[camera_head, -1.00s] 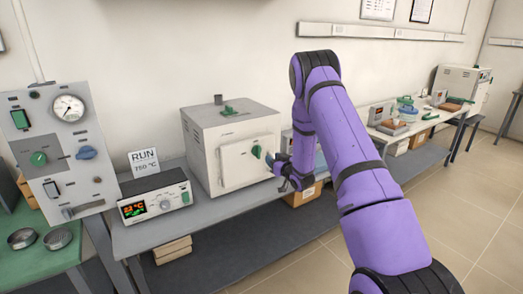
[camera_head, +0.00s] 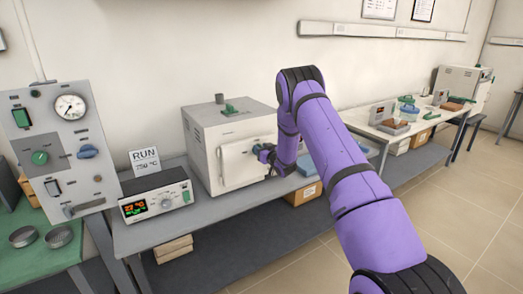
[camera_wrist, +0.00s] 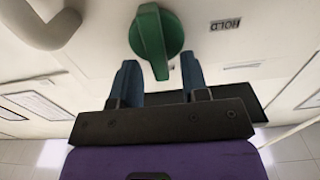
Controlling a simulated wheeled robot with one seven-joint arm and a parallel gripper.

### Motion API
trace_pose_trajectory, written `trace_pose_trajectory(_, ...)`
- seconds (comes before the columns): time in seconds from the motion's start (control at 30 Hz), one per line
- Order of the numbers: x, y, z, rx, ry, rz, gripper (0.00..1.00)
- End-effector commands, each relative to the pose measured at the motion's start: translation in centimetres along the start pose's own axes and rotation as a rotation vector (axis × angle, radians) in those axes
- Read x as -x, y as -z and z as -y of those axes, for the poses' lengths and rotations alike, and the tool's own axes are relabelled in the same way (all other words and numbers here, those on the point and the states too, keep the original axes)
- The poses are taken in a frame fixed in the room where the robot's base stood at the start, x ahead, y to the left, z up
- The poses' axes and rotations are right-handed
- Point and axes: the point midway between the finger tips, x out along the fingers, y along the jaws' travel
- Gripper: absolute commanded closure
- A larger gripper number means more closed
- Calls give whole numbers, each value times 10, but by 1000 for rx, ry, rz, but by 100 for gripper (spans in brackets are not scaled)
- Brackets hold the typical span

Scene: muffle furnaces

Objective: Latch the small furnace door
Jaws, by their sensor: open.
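The small furnace (camera_head: 212,118) is a pale grey box on the bench, and its door (camera_head: 232,172) looks closed against the front. A green latch knob (camera_wrist: 152,38) sits on the pale front in the wrist view, its narrow end pointing toward my gripper. My gripper (camera_wrist: 160,62) is open, with one blue-grey finger on each side of the knob's narrow end. I cannot tell whether either finger touches it. In the head view my gripper (camera_head: 264,154) is at the right side of the door and mostly hides the knob.
A "HOLD" label (camera_wrist: 225,24) is beside the knob, and a curved grey handle (camera_wrist: 45,25) is at the upper left. A controller box (camera_head: 157,196) stands left of the furnace on the grey bench (camera_head: 225,208). A blue tray (camera_head: 308,166) lies to the right.

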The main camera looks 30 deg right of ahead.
Motion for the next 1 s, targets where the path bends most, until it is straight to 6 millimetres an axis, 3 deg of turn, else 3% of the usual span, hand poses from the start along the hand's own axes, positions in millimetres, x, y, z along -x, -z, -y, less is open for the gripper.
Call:
trace_pose_trajectory(0.2, 0, 0, 0, 0, 0, 0, 58)
trace_pose_trajectory(0.4, 0, 0, 0, 0, 0, 0, 100)
trace_pose_trajectory(0.77, 0, 0, 1, 36, 1, 0, 100)
trace_pose_trajectory(1.0, 0, 0, 5, 169, 3, 0, 100)
